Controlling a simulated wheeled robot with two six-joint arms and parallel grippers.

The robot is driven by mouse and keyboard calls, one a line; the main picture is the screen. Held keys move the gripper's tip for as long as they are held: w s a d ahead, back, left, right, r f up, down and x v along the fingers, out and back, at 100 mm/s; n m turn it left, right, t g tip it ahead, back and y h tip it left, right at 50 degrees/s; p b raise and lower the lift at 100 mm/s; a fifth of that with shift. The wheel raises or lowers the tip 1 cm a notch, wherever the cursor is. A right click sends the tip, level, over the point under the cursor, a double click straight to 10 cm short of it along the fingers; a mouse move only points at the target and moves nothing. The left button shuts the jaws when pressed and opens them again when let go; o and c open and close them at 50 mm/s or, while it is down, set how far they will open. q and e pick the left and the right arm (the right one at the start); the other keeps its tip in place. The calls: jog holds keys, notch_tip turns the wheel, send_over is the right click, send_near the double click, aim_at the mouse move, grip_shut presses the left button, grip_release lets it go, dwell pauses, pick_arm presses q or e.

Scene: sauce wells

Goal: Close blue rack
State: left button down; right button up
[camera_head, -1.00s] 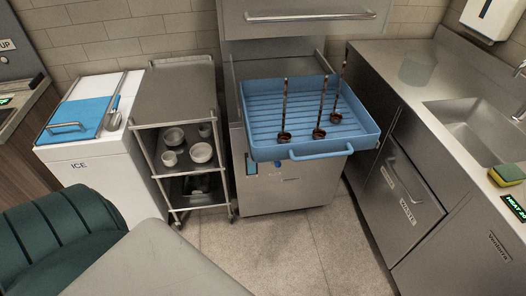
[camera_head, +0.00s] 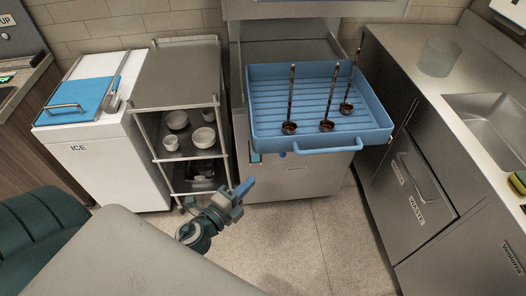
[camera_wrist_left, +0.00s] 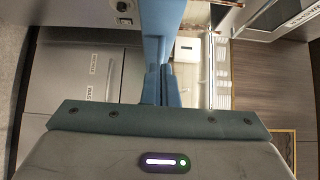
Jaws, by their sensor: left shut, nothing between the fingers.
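The blue rack (camera_head: 262,132) is pulled out of the dishwasher toward me, with a blue handle (camera_head: 328,148) on its front edge. Three dark ladles stand in it, one at the left (camera_head: 290,100), one in the middle (camera_head: 329,98) and one at the right (camera_head: 349,84). My left gripper (camera_head: 246,187) is below and left of the rack, in front of the cart, apart from the rack. Its blue fingers are together and empty, as the left wrist view (camera_wrist_left: 158,85) also shows. My right gripper is not in view.
A metal cart (camera_head: 178,75) with several white bowls stands left of the dishwasher. Further left is a white ice bin (camera_head: 100,160) with a blue lid. A steel counter (camera_head: 415,85) with a sink and waste drawer is on the right. The floor (camera_head: 300,240) in front is clear.

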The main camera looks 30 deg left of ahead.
aim_at(258, 107)
pick_arm(q)
jog(key=w+p, duration=0.3)
jog(key=w, duration=0.8)
jog(key=shift+w+p, duration=0.2)
jog(key=shift+p, duration=0.15)
jog(key=shift+w+a, duration=0.25)
jog(key=shift+w, duration=0.15)
jog(key=shift+w+a, duration=0.25)
jog(key=shift+w, duration=0.05)
jog(key=w+a, duration=0.2)
jog(key=w, duration=0.1)
jog(key=w+a, duration=0.2)
jog(key=w, duration=0.1)
jog(key=w+a, duration=0.2)
jog(key=w, duration=0.1)
jog(key=shift+w+a, duration=0.15)
jog(key=w+a+b, duration=0.1)
jog(key=w+a, duration=0.1)
jog(key=w, duration=0.1)
jog(key=w+a+b, duration=0.1)
jog(key=w+a, duration=0.1)
jog(key=w, duration=0.2)
jog(key=w+a, duration=0.3)
jog(key=shift+w+a+b, duration=0.1)
jog(key=shift+w+b, duration=0.2)
jog(key=shift+b, duration=0.1)
jog(key=shift+f, duration=0.1)
